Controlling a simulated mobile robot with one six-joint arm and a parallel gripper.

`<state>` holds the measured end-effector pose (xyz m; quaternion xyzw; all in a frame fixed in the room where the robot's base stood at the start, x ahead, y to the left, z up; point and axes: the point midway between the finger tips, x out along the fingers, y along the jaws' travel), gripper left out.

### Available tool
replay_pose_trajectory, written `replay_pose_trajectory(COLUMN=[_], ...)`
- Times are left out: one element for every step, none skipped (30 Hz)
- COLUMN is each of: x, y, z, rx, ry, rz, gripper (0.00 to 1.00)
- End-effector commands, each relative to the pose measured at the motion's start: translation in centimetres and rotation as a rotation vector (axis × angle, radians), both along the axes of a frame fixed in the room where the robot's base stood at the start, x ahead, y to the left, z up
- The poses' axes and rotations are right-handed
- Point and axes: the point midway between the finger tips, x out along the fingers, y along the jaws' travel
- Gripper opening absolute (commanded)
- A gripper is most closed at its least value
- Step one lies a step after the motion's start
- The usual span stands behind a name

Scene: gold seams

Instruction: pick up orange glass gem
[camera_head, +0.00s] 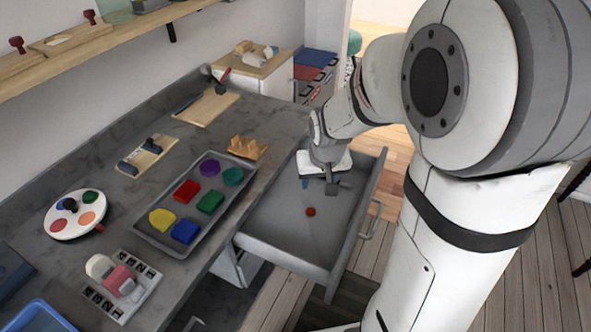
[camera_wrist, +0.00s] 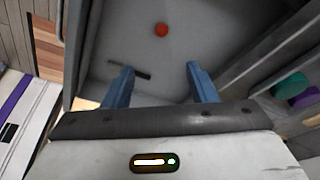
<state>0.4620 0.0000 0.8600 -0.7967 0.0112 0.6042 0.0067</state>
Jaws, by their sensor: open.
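The orange glass gem (camera_head: 310,212) is a small round red-orange piece lying on the floor of the open grey drawer (camera_head: 282,258). In the wrist view the gem (camera_wrist: 161,30) is near the top centre, beyond the fingertips. My gripper (camera_head: 319,184) is over the far part of the drawer, apart from the gem. In the wrist view its two blue fingers (camera_wrist: 160,72) are spread with nothing between them at the tips. A thin dark bar (camera_wrist: 128,70) shows near the left finger, partly behind it; I cannot tell what it is.
The drawer's front panel with its handle (camera_head: 370,220) stands to the right of my gripper. The counter edge is to the left. On the counter, a grey tray (camera_head: 150,238) holds several coloured blocks, and a wooden holder (camera_head: 247,147) stands near the drawer.

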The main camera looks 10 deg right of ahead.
Motion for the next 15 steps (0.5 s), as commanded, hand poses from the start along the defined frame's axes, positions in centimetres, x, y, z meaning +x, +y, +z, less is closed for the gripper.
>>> replay_pose_trajectory(x=[1.0,1.5,2.1,2.4,2.8,3.1,3.3,3.5,3.6,3.8,3.9,4.0,4.1,4.1,4.3], y=[0.0,0.0,0.1,0.1,0.1,0.1,0.1,0.1,0.1,0.1,0.1,0.1,0.1,0.1,0.1], z=[-4.0,-5.2,-6.5,-7.4,-8.2,-9.0,-9.4,-9.8,-10.2,-10.5,-10.8,-11.2,-11.5,-11.8,-12.2], rx=[0.000,0.001,0.001,0.002,0.002,0.002,0.002,0.002,0.002,0.003,0.003,0.003,0.003,0.003,0.003], ry=[0.008,0.006,0.007,0.006,0.006,0.005,0.004,0.005,0.005,0.004,0.004,0.005,0.005,0.005,0.005], rz=[-0.001,-0.002,-0.004,-0.005,-0.006,-0.007,-0.007,-0.008,-0.008,-0.009,-0.009,-0.009,-0.009,-0.009,-0.009], gripper=[0.52,0.52,0.52,0.52,0.52,0.52,0.52,0.52,0.52,0.52,0.52,0.52,0.52,0.52,0.52])
